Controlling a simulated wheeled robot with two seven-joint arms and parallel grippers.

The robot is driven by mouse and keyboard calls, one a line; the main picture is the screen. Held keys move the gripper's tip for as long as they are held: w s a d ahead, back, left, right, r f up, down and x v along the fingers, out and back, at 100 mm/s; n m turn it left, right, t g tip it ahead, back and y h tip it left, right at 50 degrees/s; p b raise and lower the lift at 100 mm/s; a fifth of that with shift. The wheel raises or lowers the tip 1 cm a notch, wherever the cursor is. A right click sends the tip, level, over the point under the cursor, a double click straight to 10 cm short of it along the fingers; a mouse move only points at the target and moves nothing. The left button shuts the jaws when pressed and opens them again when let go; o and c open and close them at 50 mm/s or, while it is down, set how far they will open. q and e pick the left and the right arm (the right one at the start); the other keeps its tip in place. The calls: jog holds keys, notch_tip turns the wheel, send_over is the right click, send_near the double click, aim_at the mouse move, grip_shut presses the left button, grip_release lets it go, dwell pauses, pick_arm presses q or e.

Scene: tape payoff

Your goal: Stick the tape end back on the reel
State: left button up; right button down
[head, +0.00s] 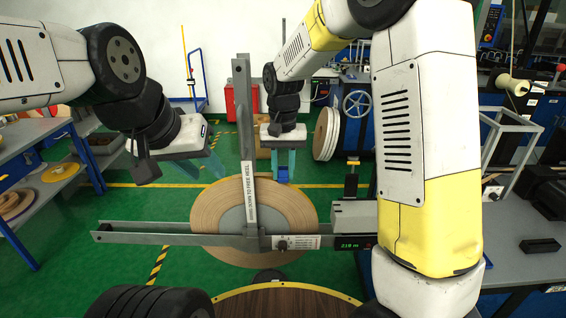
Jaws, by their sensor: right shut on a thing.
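A large reel of tan tape (206,207) with a grey hub stands in the middle, behind a grey metal frame. My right gripper (282,168) is above the reel's upper right edge, fingers pointing down. It is shut on a small blue piece (282,175) low between its teal fingers; I cannot tell whether this is the tape end. My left gripper (201,170) is to the left of and above the reel, clear of it. Its teal fingers look apart, with nothing visible between them. No loose tape strip can be made out; the frame hides part of the reel.
The grey frame's upright (243,100) and crossbar (150,228) stand in front of the reel. A box with a green display (354,244) is at its right. A shelf (35,135) stands left, a grey bench (520,268) right.

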jog(key=shift+s+a, duration=0.1)
dwell(0.3)
jog(key=shift+r, duration=3.95)
